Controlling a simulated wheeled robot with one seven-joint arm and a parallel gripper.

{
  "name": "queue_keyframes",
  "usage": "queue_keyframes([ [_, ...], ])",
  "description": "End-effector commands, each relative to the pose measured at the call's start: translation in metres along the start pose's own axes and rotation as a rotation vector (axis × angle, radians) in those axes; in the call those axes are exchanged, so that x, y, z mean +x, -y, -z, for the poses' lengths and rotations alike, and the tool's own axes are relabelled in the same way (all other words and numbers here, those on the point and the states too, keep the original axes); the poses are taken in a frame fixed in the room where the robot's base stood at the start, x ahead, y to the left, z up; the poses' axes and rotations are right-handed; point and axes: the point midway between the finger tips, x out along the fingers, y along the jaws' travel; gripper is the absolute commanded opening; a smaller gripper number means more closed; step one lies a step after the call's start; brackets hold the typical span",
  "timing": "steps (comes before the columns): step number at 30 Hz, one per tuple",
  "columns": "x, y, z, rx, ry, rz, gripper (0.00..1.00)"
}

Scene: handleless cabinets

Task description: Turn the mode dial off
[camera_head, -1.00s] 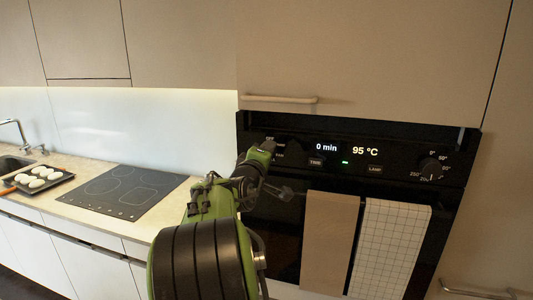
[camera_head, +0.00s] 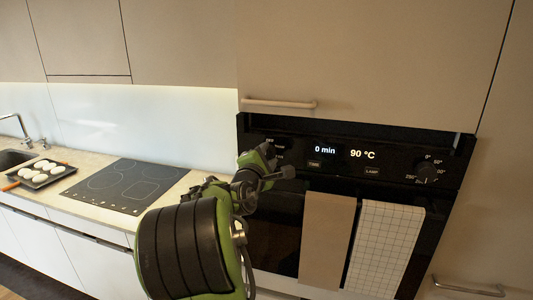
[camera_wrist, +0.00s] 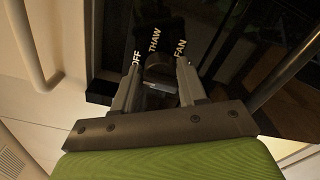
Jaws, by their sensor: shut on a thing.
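The oven's black control panel (camera_head: 335,150) shows "0 min" and "90 °C" in the head view. The mode dial (camera_wrist: 160,70) is at its left end; in the wrist view it sits between my fingers, with OFF, THAW and FAN printed around it. My gripper (camera_wrist: 157,84) is shut on the dial, a finger on each side. In the head view my gripper (camera_head: 268,152) covers the dial and part of its labels. The dial's pointer cannot be made out clearly.
A temperature dial (camera_head: 427,172) is at the panel's right end. A brown towel (camera_head: 327,240) and a checked towel (camera_head: 383,250) hang on the oven door below. A bar handle (camera_head: 280,104) is above. A cooktop (camera_head: 125,186) lies to the left.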

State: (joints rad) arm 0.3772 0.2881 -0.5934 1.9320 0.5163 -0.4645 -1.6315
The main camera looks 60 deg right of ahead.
Motion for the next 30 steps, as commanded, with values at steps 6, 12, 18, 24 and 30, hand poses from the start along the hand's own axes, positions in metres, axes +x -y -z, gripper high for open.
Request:
queue_keyframes([
  [6,-0.0002,0.0004,0.0009,-0.039,-0.002,0.002,0.11],
  [12,-0.0002,0.0007,0.0011,-0.046,-0.002,0.001,0.11],
  [18,-0.0002,0.0008,0.0012,-0.045,-0.002,0.001,0.11],
  [24,-0.0001,0.0005,0.0009,-0.044,-0.002,0.001,0.64],
  [30,-0.0001,0.0002,0.0005,-0.044,-0.001,0.0,0.64],
])
